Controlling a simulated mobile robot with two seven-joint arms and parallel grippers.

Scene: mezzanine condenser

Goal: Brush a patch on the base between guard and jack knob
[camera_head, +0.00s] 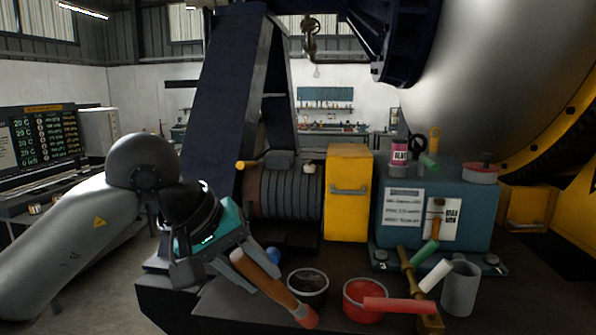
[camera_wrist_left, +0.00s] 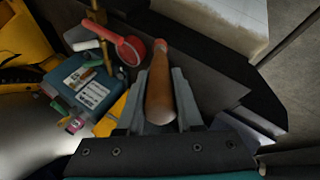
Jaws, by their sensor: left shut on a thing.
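My left gripper (camera_head: 256,272) comes in from the left and is shut on the wooden handle of a brush (camera_head: 262,279). The brush slants down to the right, and its red tip (camera_head: 308,317) is low at the front, beside a dark-filled pot. In the left wrist view the brush handle (camera_wrist_left: 160,95) sits between the fingers. A yellow box-like guard (camera_head: 347,218) stands behind, next to a ribbed motor. A small blue knob (camera_head: 272,254), possibly the jack knob, is just behind the gripper, partly hidden. The dark base (camera_head: 240,312) lies beneath. My right gripper is not seen.
A dark-filled pot (camera_head: 308,283) and a red pan (camera_head: 363,293) with a red handle stand right of the brush. A grey cup (camera_head: 460,287) and a brass tool (camera_head: 412,280) are further right. A blue box (camera_head: 462,205) stands behind them.

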